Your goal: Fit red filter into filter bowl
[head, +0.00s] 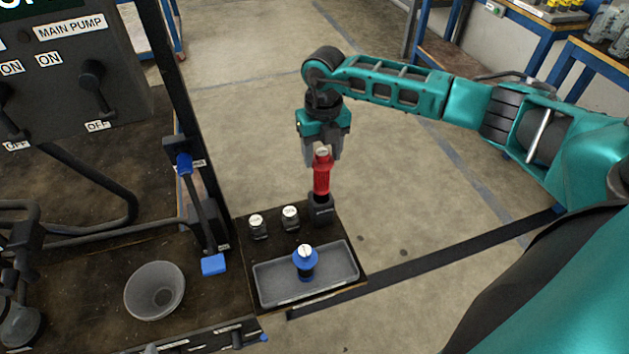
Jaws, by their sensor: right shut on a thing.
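The red filter (322,177) stands upright, with a pale cap at its top, at the back right corner of the dark side shelf. My right gripper (322,153) points down and is shut on its upper end. Its lower end meets a small black holder (321,209); I cannot tell whether it rests in it or is just above. A grey round bowl (155,291), open at the top, sits on the bench to the left, well apart from the filter. It looks empty. My left gripper is not in view.
A blue filter (305,262) stands in a grey tray (344,279) on the shelf. Two small white-topped jars (257,225) (290,216) stand behind it. A dark post and a blue-handled lever (197,205) rise between bowl and shelf. A pump panel (70,60) stands at back left.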

